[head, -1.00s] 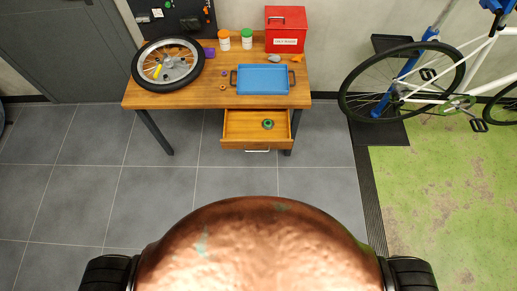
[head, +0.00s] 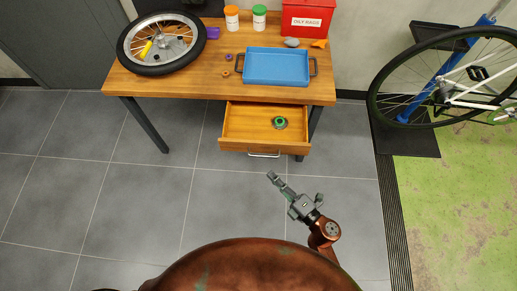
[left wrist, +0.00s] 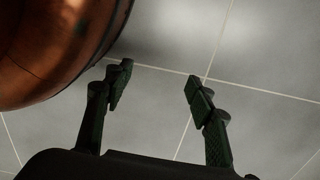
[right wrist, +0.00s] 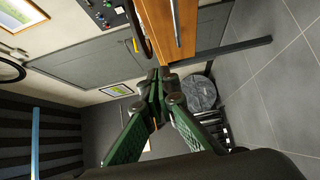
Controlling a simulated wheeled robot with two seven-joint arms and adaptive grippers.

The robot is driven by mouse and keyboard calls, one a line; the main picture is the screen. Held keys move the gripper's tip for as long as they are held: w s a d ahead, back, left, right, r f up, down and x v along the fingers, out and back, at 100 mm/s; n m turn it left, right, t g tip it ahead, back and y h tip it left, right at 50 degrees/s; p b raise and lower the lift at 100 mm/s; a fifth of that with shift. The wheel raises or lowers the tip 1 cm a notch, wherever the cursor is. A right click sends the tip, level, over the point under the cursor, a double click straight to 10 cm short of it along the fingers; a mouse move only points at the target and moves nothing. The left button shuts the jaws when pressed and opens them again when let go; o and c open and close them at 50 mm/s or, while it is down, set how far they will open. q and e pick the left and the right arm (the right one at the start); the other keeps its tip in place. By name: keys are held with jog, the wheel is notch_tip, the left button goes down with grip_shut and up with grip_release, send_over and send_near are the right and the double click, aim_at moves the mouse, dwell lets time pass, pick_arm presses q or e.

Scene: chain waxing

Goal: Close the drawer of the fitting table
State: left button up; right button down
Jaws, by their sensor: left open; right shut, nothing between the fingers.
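The fitting table (head: 190,86) has a wooden top and dark legs. Its drawer (head: 237,146) is pulled out under the right part of the top, with a metal handle (head: 264,155) on its front. A small green and dark round item (head: 279,122) lies in the drawer. My right gripper (head: 272,177) is shut and empty, in front of the drawer and a little below its handle in the head view, apart from it. It also shows shut in the right wrist view (right wrist: 157,75). My left gripper (left wrist: 158,84) is open and empty above the floor in the left wrist view.
On the table are a wheel (head: 131,62), a blue tray (head: 277,66), two tubs and a red box (head: 306,30). A bicycle on a stand (head: 436,88) is at the right. The grey tiled floor (head: 145,195) before the table is clear.

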aim_at(252, 143)
jog(key=x, duration=0.3)
jog(key=w+d+b+x, duration=0.1)
jog(key=x, duration=0.3)
jog(key=b+x, duration=0.1)
jog(key=x, duration=0.3)
jog(key=shift+w+d+f, duration=0.2)
jog(key=shift+w+d, duration=0.05)
jog(key=shift+w, duration=0.05)
pick_arm(q)
jog(key=w+d+r, duration=0.2)
jog(key=w+r, duration=0.1)
jog(key=r, duration=0.3)
jog(key=shift+w+r, duration=0.2)
jog(key=shift+w, duration=0.1)
pick_arm(e)
jog(key=shift+w+r, duration=0.15)
jog(key=shift+w, duration=0.35)
jog(key=shift+w+d, duration=0.1)
